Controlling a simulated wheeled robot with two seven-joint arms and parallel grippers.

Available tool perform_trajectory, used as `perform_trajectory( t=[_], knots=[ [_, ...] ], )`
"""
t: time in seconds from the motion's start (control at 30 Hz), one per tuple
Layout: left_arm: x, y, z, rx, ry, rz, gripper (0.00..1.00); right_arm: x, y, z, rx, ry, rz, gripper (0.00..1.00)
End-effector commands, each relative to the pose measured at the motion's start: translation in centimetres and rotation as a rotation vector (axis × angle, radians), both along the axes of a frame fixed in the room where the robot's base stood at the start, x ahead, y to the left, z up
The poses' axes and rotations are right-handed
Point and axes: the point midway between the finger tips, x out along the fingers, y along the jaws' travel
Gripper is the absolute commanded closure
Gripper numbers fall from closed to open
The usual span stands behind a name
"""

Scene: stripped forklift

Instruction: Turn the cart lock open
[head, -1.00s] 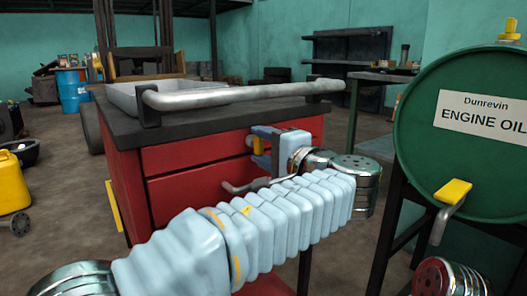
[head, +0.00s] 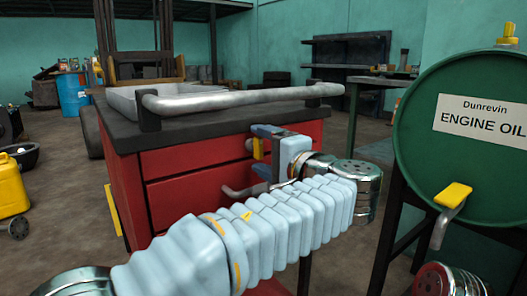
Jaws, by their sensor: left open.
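The red cart (head: 190,160) with a dark top stands in front of me. A small grey knob (head: 249,144), which looks like the lock, sits on its upper front, partly hidden by my gripper. My left gripper (head: 261,152) is at the cart's front beside this knob. Its blue-grey fingers with yellow parts are apart, one above the other, and I see nothing held between them. I cannot tell whether a finger touches the knob. My right gripper is out of view.
A thick silver handle bar (head: 235,97) runs along the cart's top edge, above my gripper. A grey drawer pull (head: 238,191) is below it. A green engine oil drum (head: 425,150) with a yellow-handled tap (head: 453,195) stands close on the right. A yellow can (head: 10,185) is at left.

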Motion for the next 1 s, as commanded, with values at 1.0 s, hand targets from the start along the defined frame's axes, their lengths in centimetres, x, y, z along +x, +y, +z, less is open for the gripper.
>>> perform_trajectory(
  t=[1.0],
  knots=[
    [-11.1,-8.1,0.0,-0.001,0.001,-0.001,0.26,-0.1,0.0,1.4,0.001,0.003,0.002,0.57]
  ],
)
